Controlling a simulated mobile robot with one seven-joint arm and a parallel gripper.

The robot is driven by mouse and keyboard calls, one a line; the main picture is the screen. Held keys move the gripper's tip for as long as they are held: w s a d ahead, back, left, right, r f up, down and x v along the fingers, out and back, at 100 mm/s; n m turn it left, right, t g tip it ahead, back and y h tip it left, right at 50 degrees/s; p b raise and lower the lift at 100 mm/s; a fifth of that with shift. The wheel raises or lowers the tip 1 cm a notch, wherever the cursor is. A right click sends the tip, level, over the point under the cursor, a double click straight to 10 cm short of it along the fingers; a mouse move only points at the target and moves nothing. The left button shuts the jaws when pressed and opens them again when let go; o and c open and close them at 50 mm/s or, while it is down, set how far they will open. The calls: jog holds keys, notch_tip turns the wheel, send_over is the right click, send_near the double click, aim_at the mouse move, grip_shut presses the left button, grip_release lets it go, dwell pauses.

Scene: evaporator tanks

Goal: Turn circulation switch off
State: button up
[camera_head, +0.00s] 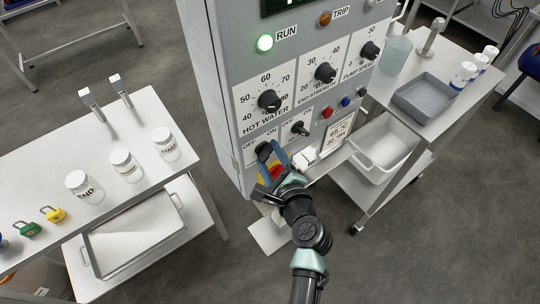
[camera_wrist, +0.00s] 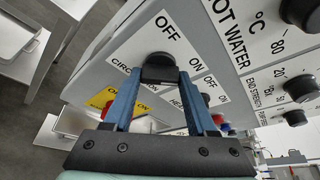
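The circulation switch (camera_wrist: 159,66) is a black knob on the grey control panel, with OFF above it and ON to its right in the wrist view. In the head view the switch (camera_head: 264,150) is at the panel's lower left, partly covered by my gripper. My gripper (camera_wrist: 161,80) has its two blue fingers on either side of the knob, and the knob fills the gap between the fingertips. My gripper (camera_head: 274,153) reaches up to the panel from below in the head view. Which way the knob points is hard to tell.
Another OFF/ON switch (camera_head: 300,128) sits just right. Larger dials (camera_head: 269,101) are above, beside a lit green RUN lamp (camera_head: 265,43). A yellow-and-red control (camera_wrist: 106,100) is below the switch. Tables with jars (camera_head: 122,164) and a grey tray (camera_head: 424,98) flank the panel.

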jog(key=c, duration=0.5)
jog(key=shift+f+b, duration=0.15)
jog(key=shift+b, duration=0.35)
jog(key=n+t+b, duration=0.2)
jog(key=n+b, duration=0.3)
jog(key=b, duration=0.6)
jog(key=n+t+y+b, duration=0.1)
jog(key=n+b, duration=0.5)
jog(key=b, duration=0.6)
jog(key=n+t+b, duration=0.2)
jog(key=n+b, duration=0.3)
jog(key=b, duration=0.6)
jog(key=shift+f+n+t+y+b, duration=0.3)
jog(key=shift+n+t+y, duration=0.1)
jog(key=shift+r+n, duration=0.2)
jog(key=shift+n, duration=0.1)
jog(key=o, duration=1.3)
